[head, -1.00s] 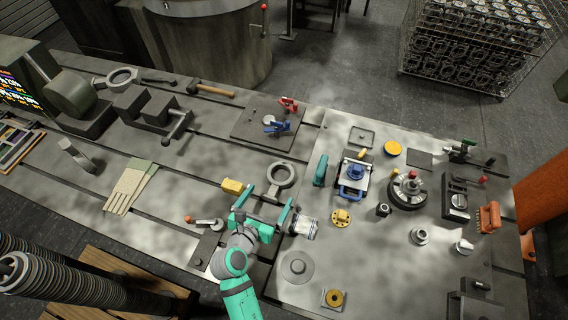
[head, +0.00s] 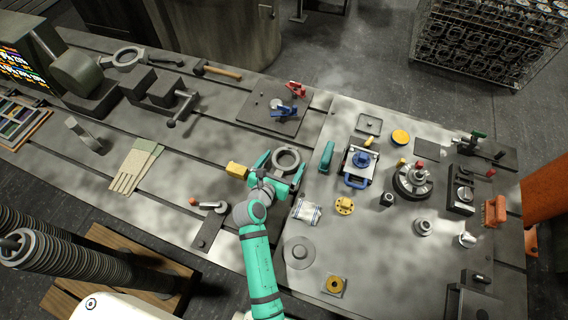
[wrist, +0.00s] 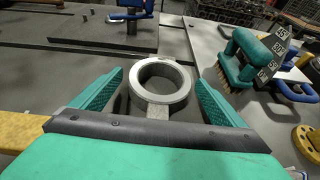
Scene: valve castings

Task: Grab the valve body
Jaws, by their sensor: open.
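A grey metal ring-shaped piece (head: 287,160) with a short stem lies on the bench, and I take it as the valve body, though I cannot be sure. My gripper (head: 281,169) is open, with its green fingers on either side of this piece. In the wrist view the ring (wrist: 142,77) sits between and slightly beyond the fingertips (wrist: 159,76), its stem pointing toward the palm. Gaps show on both sides, so the fingers appear apart from it. The end of the stem is hidden behind the palm.
A yellow block (head: 237,170) lies just left of my gripper. A green-handled brush (head: 326,155) stands close on the right, beside a white plate with a blue piece (head: 360,159). A silver cylinder (head: 307,211) lies nearer. A dark plate with clamps (head: 262,116) lies beyond.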

